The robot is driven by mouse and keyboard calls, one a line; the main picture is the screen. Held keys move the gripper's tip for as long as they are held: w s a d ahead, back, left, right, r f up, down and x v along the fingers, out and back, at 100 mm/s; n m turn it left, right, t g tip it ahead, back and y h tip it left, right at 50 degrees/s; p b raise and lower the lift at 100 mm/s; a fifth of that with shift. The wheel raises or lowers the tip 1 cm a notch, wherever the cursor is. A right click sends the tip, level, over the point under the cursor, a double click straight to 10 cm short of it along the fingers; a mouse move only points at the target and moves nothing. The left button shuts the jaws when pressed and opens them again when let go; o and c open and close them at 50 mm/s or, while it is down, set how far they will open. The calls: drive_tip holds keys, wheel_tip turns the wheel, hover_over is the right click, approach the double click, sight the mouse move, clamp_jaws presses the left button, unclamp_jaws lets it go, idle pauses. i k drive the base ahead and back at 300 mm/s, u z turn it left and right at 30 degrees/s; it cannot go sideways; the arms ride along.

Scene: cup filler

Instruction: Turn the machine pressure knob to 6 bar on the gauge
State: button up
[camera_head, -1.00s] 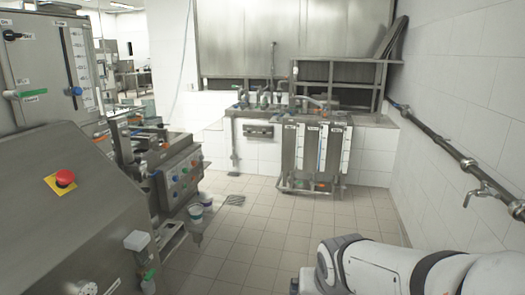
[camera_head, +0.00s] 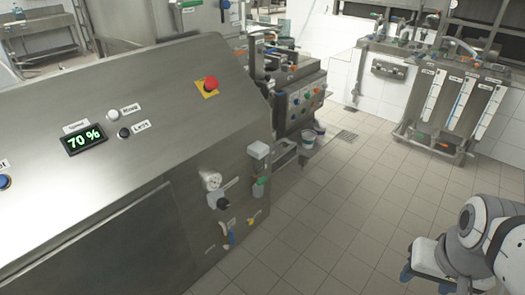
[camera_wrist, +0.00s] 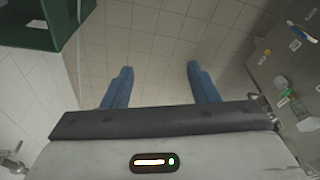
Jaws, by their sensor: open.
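The grey steel machine (camera_head: 130,110) fills the left of the head view. A small round white gauge (camera_head: 212,181) sits low near its right end; its needle and scale are too small to read. A black knob (camera_head: 222,202) is just below the gauge. My gripper (camera_head: 435,281) is at the lower right, over the floor, well apart from the machine. In the wrist view my gripper (camera_wrist: 160,70) has its two blue fingers spread, with only floor tiles between them. Part of a machine panel (camera_wrist: 280,70) shows at the right edge there.
A clear-and-green fitting (camera_head: 258,165) juts from the machine's right end, close to the gauge. A red emergency button (camera_head: 211,84) and a "70 %" display (camera_head: 82,139) are on the machine. A green crate (camera_wrist: 45,22) shows in the wrist view. The tiled floor between gripper and machine is clear.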

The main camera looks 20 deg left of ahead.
sight(223, 205)
drive_tip(key=u, duration=1.65)
